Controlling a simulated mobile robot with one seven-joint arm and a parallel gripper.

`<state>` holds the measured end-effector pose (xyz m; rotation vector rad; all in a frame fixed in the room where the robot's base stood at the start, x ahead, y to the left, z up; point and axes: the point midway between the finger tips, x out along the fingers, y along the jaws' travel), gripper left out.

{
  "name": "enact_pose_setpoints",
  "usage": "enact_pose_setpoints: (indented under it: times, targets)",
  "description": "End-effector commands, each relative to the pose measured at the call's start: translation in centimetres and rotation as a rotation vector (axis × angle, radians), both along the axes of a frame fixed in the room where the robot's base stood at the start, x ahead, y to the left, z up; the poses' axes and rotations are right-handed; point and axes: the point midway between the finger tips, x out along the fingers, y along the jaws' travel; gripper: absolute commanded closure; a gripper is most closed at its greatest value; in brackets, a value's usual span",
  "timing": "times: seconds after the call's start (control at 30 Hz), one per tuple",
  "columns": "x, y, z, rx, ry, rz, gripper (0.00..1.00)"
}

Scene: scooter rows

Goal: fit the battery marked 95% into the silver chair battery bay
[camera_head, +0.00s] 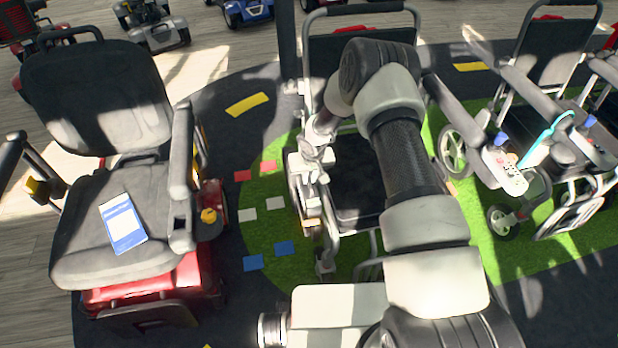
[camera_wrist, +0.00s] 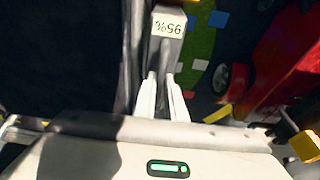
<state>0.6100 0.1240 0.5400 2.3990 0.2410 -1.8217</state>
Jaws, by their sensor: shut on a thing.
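The battery marked 95% (camera_wrist: 168,24) is a grey block with a white label, which reads upside down in the wrist view. My gripper (camera_wrist: 164,92) has its two pale fingers shut on it. In the head view my gripper (camera_head: 309,190) hangs at the left side of a silver-framed chair with a dark seat (camera_head: 352,178). My arm covers part of this chair. I cannot make out the battery bay, or whether the battery touches the chair.
A red mobility scooter with a grey seat (camera_head: 110,220) stands to the left, with a blue and white leaflet (camera_head: 123,224) on it. Green floor with coloured squares lies between scooter and chair.

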Motion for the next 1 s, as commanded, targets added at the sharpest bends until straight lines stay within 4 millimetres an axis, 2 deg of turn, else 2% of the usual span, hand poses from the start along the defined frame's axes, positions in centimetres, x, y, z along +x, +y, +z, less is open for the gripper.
enact_pose_setpoints:
  times: [0.57,1.0]
  targets:
    - [0.3,0.1,0.2,0.002,-0.006,0.001,1.0]
    - [0.3,0.1,-1.0,0.002,-0.006,0.001,1.0]
